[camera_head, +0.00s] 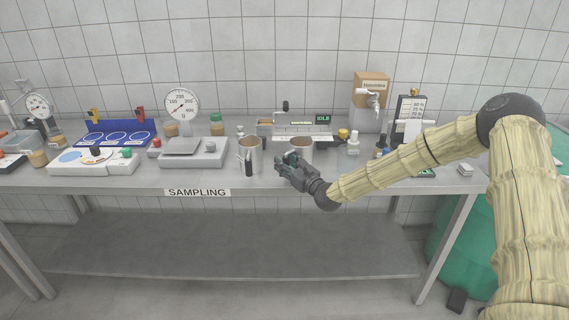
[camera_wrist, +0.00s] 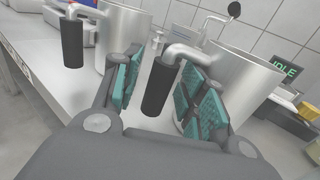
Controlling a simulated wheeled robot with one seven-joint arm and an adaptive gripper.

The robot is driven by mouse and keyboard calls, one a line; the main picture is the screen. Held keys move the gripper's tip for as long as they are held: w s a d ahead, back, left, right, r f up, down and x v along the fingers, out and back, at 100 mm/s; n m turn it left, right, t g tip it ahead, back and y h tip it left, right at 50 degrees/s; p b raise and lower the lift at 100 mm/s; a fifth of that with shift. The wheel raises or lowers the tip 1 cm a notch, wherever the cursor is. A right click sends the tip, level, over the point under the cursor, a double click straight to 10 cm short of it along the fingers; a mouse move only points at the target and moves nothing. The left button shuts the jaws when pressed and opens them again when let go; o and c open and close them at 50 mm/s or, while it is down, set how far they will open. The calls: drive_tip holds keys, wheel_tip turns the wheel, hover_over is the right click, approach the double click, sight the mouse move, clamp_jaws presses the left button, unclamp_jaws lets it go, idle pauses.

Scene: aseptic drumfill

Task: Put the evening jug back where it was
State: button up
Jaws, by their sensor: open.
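Two steel jugs with black handle grips stand side by side on the bench; no label shows which is the evening jug. The left jug (camera_head: 255,152) also shows in the wrist view (camera_wrist: 125,28), its handle facing the front. The right jug (camera_head: 301,147) stands just behind my gripper (camera_head: 284,164) and shows large in the wrist view (camera_wrist: 236,75). My gripper is open, its teal pads on either side of the right jug's black handle (camera_wrist: 158,88). Whether the pads touch the handle is unclear.
A scale (camera_head: 197,150) with a dial stands left of the jugs. A machine with an IDLE display (camera_head: 322,119) is behind them. A white bottle (camera_head: 353,143) stands to the right. The bench front has a SAMPLING label (camera_head: 197,192); the lower shelf (camera_head: 240,245) is empty.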

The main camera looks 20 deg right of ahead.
drive_tip(key=b+v, duration=0.1)
drive_tip(key=v, duration=1)
drive_tip(key=s+a+f+n+g+y, duration=0.65)
drive_tip(key=s+a+f, duration=0.35)
drive_tip(key=a, duration=0.3)
drive_tip(key=s+a+f+n+g+h, duration=0.1)
drive_tip(key=s+a+f+n+g, duration=0.3)
drive_tip(key=s, duration=0.3)
drive_tip(key=s+a+f+n+g, duration=0.2)
drive_tip(key=s+f+g, duration=0.2)
drive_tip(key=s+f, duration=0.3)
drive_tip(key=s+d+f+n+g+h, duration=0.1)
drive_tip(key=s+d+f+n+h, duration=0.2)
drive_tip(key=s+n, duration=0.3)
drive_tip(key=s+d+f+n+h, duration=0.4)
drive_tip(key=s+d+f+n, duration=0.1)
drive_tip(key=s, duration=0.7)
drive_tip(key=s+d+f+n+g+h, duration=0.1)
drive_tip(key=s+d+f+n+h, duration=0.2)
drive_tip(key=s+f+n, duration=0.3)
drive_tip(key=s+d+n, duration=0.1)
drive_tip(key=s+n, duration=0.1)
drive_tip(key=s, duration=0.1)
drive_tip(key=shift+f+g, duration=0.25)
drive_tip(key=shift+g, duration=0.1)
